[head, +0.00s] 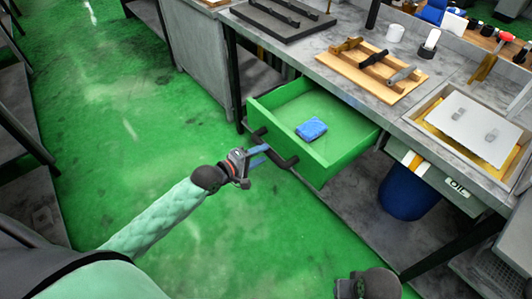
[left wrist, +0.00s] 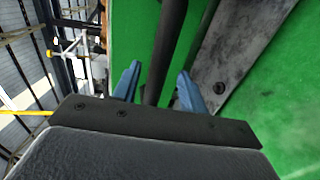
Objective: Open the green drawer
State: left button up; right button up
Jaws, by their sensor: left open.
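The green drawer (head: 325,167) is pulled out from under the grey workbench in the head view. A blue cloth-like item (head: 311,129) lies inside it. The drawer's dark bar handle (head: 286,163) is on its front. My left gripper (head: 262,153) is at the handle, just in front of the drawer. In the left wrist view its blue fingers (left wrist: 158,88) are apart, with the dark handle bar (left wrist: 166,45) between them. The green drawer front (left wrist: 128,38) is behind the bar. A dark part of my right arm shows at the bottom edge; its fingers cannot be made out.
A blue bin (head: 408,190) stands beneath, right of the drawer. The green floor (head: 130,110) to the left is clear.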

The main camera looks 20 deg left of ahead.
pick_arm(q)
jog(key=shift+b+v, duration=0.3)
jog(key=shift+v, duration=1.8)
jog(key=s+a+f+m+g+y, duration=0.4)
jog(key=s+f+m+g+y, duration=0.4)
jog(key=m, duration=0.7)
jog(key=s+d+f+n+g, duration=0.1)
jog(key=s+d, duration=0.3)
jog(key=s, duration=0.5)
jog(key=s+d+f+n+g, duration=0.1)
jog(key=s+d, duration=0.3)
jog(key=s, duration=0.6)
jog(key=shift+d+f+g, duration=0.25)
jog(key=shift+f+g, duration=0.35)
